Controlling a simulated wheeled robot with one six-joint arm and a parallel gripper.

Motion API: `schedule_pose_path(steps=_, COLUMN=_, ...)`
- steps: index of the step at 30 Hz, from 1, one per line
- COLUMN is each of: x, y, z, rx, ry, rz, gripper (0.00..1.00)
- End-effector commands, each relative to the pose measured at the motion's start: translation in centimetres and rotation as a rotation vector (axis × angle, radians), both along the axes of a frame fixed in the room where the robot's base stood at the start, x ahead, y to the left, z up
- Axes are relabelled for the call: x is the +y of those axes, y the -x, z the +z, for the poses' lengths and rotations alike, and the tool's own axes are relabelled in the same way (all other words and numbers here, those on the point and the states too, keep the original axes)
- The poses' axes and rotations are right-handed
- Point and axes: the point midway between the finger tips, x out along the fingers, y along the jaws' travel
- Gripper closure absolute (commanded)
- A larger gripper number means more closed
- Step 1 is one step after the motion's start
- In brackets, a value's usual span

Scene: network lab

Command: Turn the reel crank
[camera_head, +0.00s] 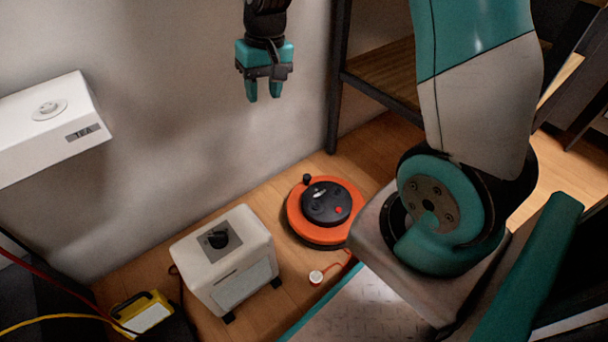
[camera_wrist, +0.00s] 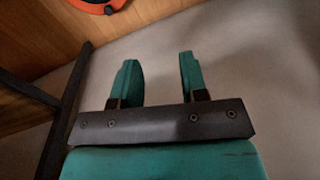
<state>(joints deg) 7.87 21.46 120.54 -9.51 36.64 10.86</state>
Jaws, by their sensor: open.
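The reel (camera_head: 297,222) is a round orange cable reel lying flat on the wooden floor near the wall. The fingers point down, apart and empty.
A white box with a black knob (camera_head: 245,267) stands left of the reel. A white wall unit marked TEA (camera_head: 40,125) is at left. A dark rack post (camera_head: 338,75) rises behind the reel. A yellow lamp (camera_head: 143,312) and cables lie lower left.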

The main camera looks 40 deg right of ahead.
Motion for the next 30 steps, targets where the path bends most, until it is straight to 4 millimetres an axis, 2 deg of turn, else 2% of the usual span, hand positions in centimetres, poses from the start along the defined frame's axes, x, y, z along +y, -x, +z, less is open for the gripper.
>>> schedule_pose_path(steps=1, x=-1.4, y=-1.1, z=-1.8, rx=0.023, ry=0.001, rz=-0.045, gripper=0.6)
schedule_pose_path(steps=5, x=-5.6, y=-4.1, z=-6.4, rx=0.095, ry=-0.004, rz=-0.188, gripper=0.6)
schedule_pose_path(steps=9, x=-11.4, y=-6.8, z=-12.7, rx=0.203, ry=-0.03, rz=-0.365, gripper=0.6)
schedule_pose_path(steps=12, x=-14.8, y=-7.5, z=-16.9, rx=0.28, ry=-0.057, rz=-0.47, gripper=0.6)
schedule_pose_path(steps=15, x=-17.4, y=-7.6, z=-20.4, rx=0.342, ry=-0.079, rz=-0.548, gripper=0.6)
schedule_pose_path(steps=18, x=-19.1, y=-7.2, z=-22.8, rx=0.387, ry=-0.093, rz=-0.599, gripper=0.6)
schedule_pose_path(steps=21, x=-19.9, y=-6.9, z=-24.1, rx=0.408, ry=-0.099, rz=-0.625, gripper=0.6)
schedule_pose_path(steps=26, x=-19.9, y=-6.6, z=-25.5, rx=0.417, ry=-0.101, rz=-0.634, gripper=0.6)
schedule_pose_path(steps=30, x=-19.1, y=-6.0, z=-28.0, rx=0.418, ry=-0.102, rz=-0.632, gripper=0.6)
